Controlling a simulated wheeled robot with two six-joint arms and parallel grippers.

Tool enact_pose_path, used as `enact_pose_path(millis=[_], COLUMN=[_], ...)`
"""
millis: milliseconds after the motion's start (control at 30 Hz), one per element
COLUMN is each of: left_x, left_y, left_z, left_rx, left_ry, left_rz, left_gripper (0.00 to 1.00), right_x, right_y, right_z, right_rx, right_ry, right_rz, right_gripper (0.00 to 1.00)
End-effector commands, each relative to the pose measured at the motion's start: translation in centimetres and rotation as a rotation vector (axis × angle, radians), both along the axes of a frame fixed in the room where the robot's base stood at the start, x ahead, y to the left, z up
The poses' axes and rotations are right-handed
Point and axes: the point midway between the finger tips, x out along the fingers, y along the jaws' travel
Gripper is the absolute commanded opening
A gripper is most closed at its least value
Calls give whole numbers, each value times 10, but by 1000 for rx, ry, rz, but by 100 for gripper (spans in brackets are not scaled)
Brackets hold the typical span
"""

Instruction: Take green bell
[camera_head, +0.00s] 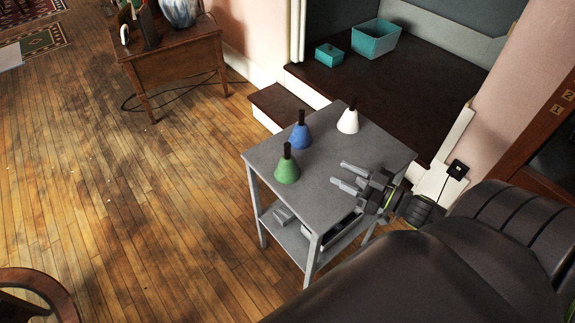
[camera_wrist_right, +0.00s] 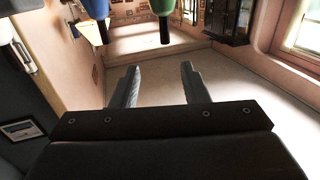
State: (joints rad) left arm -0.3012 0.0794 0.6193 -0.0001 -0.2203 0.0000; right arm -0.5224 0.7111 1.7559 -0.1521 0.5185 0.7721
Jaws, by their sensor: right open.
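The green bell (camera_head: 287,170) stands upright on the grey table (camera_head: 330,190), near its left front corner, with a dark handle on top. My right gripper (camera_head: 347,174) is open and empty above the table, to the right of the green bell and apart from it. In the right wrist view the two fingers (camera_wrist_right: 158,85) are spread with nothing between them. The green bell (camera_wrist_right: 163,7) shows at the top edge there, upside down and partly cut off. My left gripper is in neither view.
A blue bell (camera_head: 300,136) stands just behind the green bell, and a white bell (camera_head: 348,121) stands farther back right. The table's lower shelf (camera_head: 285,236) holds some dark and grey items. Teal bins (camera_head: 375,38) stand on the dark raised floor behind. Wooden floor lies open at left.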

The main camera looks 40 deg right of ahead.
Motion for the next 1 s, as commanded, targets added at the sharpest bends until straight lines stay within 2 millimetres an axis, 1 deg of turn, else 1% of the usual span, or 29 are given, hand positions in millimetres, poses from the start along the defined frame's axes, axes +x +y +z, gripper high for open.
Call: enact_pose_path(millis=[300,600,700,933,1000], left_x=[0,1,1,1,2], left_y=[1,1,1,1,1], left_z=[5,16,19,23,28], left_rx=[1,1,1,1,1], left_ry=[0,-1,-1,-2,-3], left_rz=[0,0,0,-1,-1], left_gripper=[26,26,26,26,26], right_x=[46,91,103,115,123], right_y=[19,37,41,48,54], right_z=[3,4,3,3,5], right_rx=[3,3,1,1,4], right_ry=[-7,-5,-4,-4,-5], right_rz=[1,0,0,1,1], right_gripper=[41,41,41,41,41])
